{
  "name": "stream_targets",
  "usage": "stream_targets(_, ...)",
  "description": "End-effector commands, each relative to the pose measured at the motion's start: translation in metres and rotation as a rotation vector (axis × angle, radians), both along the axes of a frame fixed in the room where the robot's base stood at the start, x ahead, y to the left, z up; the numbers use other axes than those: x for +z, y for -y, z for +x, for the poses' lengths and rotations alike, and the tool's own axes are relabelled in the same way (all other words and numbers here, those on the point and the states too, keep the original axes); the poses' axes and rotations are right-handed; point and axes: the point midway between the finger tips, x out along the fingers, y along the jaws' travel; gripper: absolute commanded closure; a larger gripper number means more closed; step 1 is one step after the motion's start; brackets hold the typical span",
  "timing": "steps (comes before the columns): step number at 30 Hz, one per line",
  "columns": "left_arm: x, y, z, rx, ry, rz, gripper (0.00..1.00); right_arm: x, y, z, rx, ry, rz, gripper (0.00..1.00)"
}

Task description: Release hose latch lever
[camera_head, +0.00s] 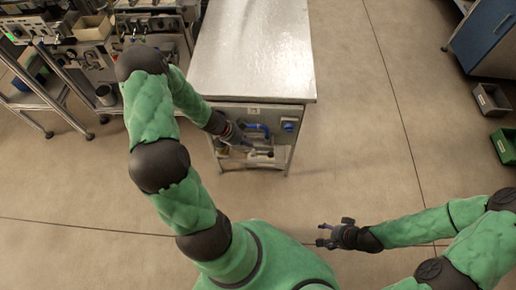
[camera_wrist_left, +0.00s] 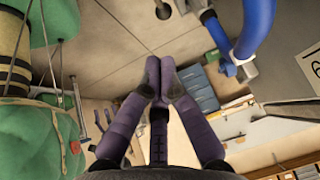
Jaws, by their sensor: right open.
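My left gripper (camera_head: 246,144) is at the front of a metal-topped cabinet, beside a blue hose (camera_head: 258,127). In the left wrist view its two purple fingers (camera_wrist_left: 161,80) meet at the tips, with nothing visible between them. My right gripper (camera_head: 324,232) is open and empty above the floor.
A cluttered workbench (camera_head: 90,62) stands at the left. A blue cabinet (camera_head: 487,38), a grey bin (camera_head: 491,99) and a green bin (camera_head: 504,146) are at the right. The floor between is clear.

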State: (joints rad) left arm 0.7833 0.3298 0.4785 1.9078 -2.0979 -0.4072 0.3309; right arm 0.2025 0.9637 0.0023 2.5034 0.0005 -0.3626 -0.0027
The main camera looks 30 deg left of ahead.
Motion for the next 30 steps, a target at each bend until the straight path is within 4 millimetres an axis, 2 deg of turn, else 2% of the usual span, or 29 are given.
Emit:
stream_targets(18,-0.084,0.04,0.036,-0.002,0.0,-0.001,1.0,-0.064,0.0,0.0,0.0,0.0,0.0,0.36)
stream_targets(24,-0.102,0.05,0.045,-0.001,0.0,-0.001,1.0,-0.08,0.0,0.0,0.0,0.0,0.0,0.36)
stream_targets(30,-0.111,0.054,0.05,0.0,0.0,0.0,1.0,-0.088,0.0,0.0,0.0,0.0,0.0,0.36)
